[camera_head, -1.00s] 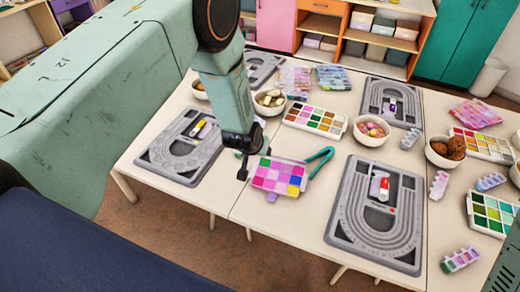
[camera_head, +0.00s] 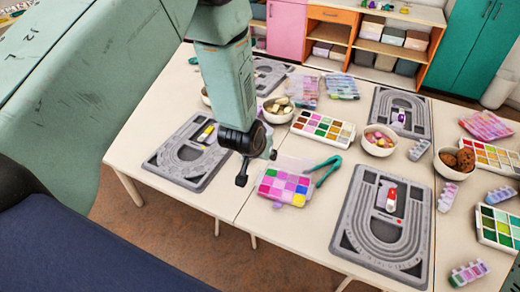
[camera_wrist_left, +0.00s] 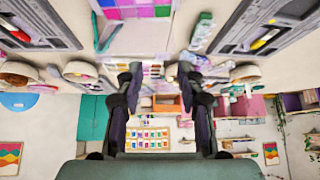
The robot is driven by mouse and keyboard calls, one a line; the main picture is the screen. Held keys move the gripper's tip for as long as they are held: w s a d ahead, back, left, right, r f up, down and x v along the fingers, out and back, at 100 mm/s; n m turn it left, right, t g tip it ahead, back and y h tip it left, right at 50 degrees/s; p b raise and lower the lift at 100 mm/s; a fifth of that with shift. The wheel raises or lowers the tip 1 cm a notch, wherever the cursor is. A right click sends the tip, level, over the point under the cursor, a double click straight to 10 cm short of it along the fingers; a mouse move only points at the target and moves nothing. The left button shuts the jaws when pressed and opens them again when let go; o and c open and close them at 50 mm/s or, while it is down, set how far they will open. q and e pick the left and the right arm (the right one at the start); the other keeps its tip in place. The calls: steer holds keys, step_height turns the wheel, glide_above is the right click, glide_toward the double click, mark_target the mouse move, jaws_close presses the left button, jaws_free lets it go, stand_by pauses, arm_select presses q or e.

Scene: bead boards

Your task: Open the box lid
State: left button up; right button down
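The small box (camera_head: 284,188), with pink, purple and yellow compartments, lies near the front edge of the table. Its coloured cells show clearly. A faint see-through panel seems to rise at its back edge, likely the lid; its exact angle is hard to tell. My left gripper (camera_head: 243,178) hangs just left of the box, apart from it. In the left wrist view the box (camera_wrist_left: 132,9) is at the top edge, and my left gripper (camera_wrist_left: 158,77) has its fingers apart with nothing between them.
Green pliers (camera_head: 325,170) lie right beside the box. Grey bead boards stand to the left (camera_head: 185,160) and right (camera_head: 350,238). A palette tray (camera_head: 323,129) and a bowl of beads (camera_head: 378,139) are behind. Bare table lies in front of the box.

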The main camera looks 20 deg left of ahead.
arm_select(q)
steer(key=v, duration=0.4)
steer(key=shift+r, duration=0.2)
steer(key=shift+s, duration=0.15)
